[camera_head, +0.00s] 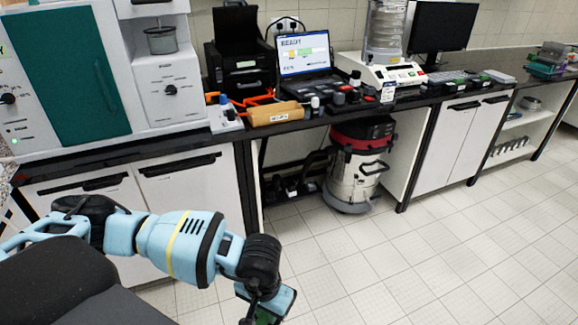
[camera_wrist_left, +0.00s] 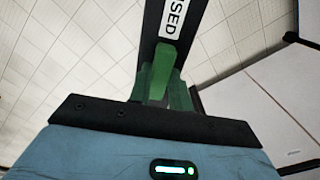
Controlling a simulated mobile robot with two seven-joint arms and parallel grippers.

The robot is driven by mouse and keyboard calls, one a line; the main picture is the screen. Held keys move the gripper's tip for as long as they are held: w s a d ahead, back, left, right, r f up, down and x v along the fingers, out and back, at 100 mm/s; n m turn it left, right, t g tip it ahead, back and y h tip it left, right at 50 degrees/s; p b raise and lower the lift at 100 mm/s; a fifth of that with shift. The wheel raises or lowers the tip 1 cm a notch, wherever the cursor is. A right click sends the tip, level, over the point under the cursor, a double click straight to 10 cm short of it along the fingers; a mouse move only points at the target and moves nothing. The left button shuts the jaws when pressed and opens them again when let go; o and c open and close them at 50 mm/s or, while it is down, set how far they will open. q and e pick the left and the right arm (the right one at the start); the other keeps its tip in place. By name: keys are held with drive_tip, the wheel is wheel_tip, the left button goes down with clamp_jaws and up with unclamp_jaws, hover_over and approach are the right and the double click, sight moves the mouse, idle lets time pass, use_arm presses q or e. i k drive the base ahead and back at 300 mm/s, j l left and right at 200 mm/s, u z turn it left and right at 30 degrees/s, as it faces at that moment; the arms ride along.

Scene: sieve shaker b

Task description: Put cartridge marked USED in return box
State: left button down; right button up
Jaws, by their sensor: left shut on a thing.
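A dark cartridge (camera_wrist_left: 151,30) with a white label ending in "SED" runs up out of the top of the left wrist view. My left gripper (camera_wrist_left: 163,78) is shut on its lower end with green fingers. In the head view, my left gripper (camera_head: 267,316) hangs low at the bottom edge, in front of the counter and above the tiled floor. The cartridge cannot be made out there. A tan box (camera_head: 275,114) with a small white label lies at the counter's front edge; its label is too small to read, so I cannot tell if it is the return box. My right gripper is not in view.
The black counter (camera_head: 130,152) runs along the wall above white cabinets (camera_head: 190,190). A laptop (camera_head: 305,55), a printer (camera_head: 240,60), a sieve shaker (camera_head: 385,70) and several small items crowd it. A steel vacuum (camera_head: 352,170) stands under it. The tiled floor (camera_head: 440,255) at right is clear.

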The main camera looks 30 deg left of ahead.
sight(276, 117)
drive_tip(key=i+j, duration=1.1)
drive_tip(key=j, duration=0.1)
